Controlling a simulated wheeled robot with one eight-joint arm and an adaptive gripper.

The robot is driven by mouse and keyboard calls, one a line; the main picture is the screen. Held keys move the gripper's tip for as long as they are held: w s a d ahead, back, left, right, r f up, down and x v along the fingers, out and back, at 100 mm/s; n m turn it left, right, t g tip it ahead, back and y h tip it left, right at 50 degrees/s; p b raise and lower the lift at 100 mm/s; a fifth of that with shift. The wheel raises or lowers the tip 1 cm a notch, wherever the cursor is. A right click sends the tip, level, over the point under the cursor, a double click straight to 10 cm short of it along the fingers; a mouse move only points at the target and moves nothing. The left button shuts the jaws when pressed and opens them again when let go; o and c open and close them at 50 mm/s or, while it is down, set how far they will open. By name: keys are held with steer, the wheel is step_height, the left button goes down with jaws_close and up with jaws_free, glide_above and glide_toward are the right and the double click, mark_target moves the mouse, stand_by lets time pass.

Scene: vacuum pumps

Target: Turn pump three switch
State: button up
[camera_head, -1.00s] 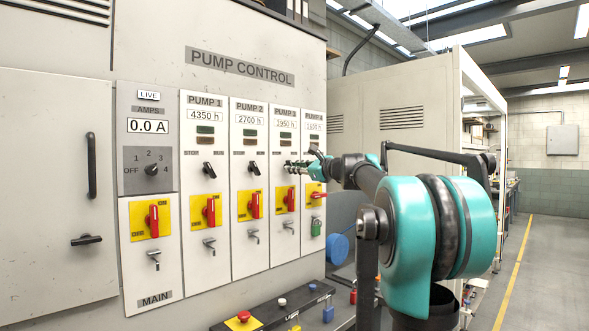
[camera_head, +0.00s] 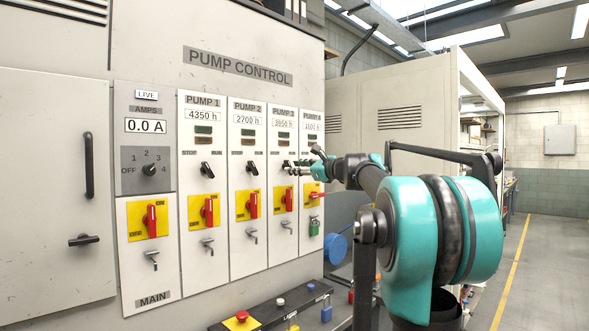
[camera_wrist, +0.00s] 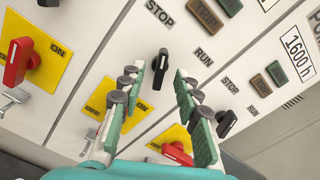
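The pump 3 panel (camera_head: 282,231) is third of the narrow panels labelled PUMP. Its black STOP/RUN switch (camera_wrist: 161,66) shows between my gripper's fingers in the wrist view. My gripper (camera_wrist: 172,76) is open, with one finger on either side of the switch and a visible gap to each. I cannot tell whether the fingertips reach the switch in depth. In the head view my gripper (camera_head: 291,166) is level with the row of black switches, at the pump 3 switch, and partly hides it.
The pump 4 panel (camera_head: 311,230) is just right, with its own black switch (camera_wrist: 227,123). Below are red handles on yellow plates; pump 4's red handle (camera_wrist: 177,153) is close to my fingers. A bench with a red button (camera_head: 242,315) stands below. Floor at right is clear.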

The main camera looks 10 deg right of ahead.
steer(key=shift+s, duration=0.1)
stand_by(0.3)
steer(key=v, duration=0.6)
stand_by(0.3)
steer(key=shift+d, duration=0.1)
